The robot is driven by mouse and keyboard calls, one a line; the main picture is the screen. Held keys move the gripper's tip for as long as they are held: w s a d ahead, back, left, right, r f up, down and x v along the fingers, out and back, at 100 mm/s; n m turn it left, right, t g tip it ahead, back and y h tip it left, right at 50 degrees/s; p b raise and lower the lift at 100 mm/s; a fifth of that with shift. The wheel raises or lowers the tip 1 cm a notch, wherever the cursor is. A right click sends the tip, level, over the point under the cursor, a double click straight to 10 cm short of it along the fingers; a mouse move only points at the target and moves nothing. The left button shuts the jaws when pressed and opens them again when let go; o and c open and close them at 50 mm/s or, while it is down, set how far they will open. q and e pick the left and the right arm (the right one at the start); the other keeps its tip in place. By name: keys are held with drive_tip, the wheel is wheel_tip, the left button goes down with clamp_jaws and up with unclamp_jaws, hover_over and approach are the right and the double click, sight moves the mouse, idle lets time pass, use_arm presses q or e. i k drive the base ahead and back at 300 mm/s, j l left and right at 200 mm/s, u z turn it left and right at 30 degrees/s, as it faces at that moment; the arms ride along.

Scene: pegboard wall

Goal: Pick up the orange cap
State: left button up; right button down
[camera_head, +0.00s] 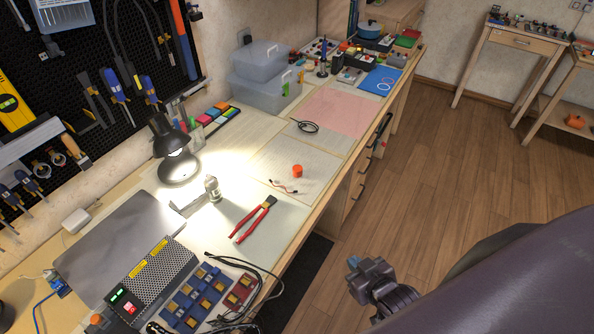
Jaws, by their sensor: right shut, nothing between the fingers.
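The orange cap (297,171) stands on a pale sheet (270,160) on the workbench, near its front edge. A small cable with red ends (284,187) lies just in front of it. My right gripper (355,264) is low at the right of the picture, over the floor beyond the bench's front edge. It is shut and empty, well apart from the cap. My left gripper is not in view.
Red-handled pliers (254,219) lie near the cap. A lit desk lamp (169,140) stands behind, with a small bottle (212,188) nearby. The pink mat (345,115) is mostly clear.

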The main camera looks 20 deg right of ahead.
sight(297, 169)
drive_tip(key=k, duration=0.25)
drive_tip(key=k+l+u, duration=0.1)
drive_tip(key=u, duration=0.6)
drive_tip(key=l+u, duration=0.6)
drive_tip(key=l, duration=0.15)
drive_tip(key=k+l+u, duration=0.1)
drive_tip(key=l+u, duration=0.15)
drive_tip(key=l, duration=0.6)
